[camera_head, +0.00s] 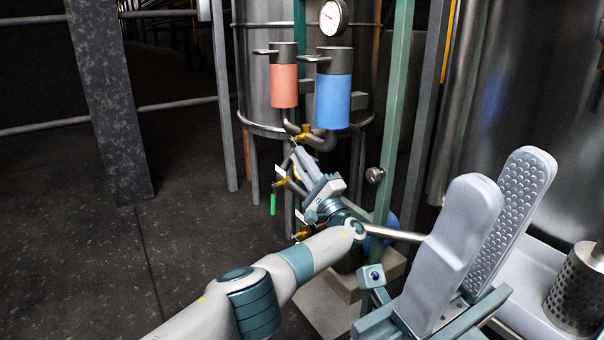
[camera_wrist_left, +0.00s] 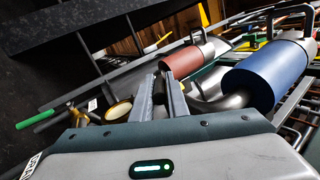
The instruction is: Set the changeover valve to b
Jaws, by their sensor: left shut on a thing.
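The red canister (camera_head: 284,86) and the blue canister (camera_head: 333,98) hang side by side in front of a steel tank. The brass changeover valve (camera_head: 305,131) sits between their outlet pipes. My left gripper (camera_head: 296,152) is just below it, its fingers shut on what seems to be the valve's lever; the fingers hide most of it. In the left wrist view, the left fingers (camera_wrist_left: 162,92) point toward the pipes below the red canister (camera_wrist_left: 181,62) and the blue canister (camera_wrist_left: 266,76). My right gripper (camera_head: 506,178) is open and empty in the right foreground.
A green-handled valve (camera_head: 273,203) hangs left of my left gripper, with another brass valve (camera_head: 303,232) below. A green post (camera_head: 390,120) stands to the right. A perforated metal cylinder (camera_head: 577,290) is at far right. The floor at left is clear.

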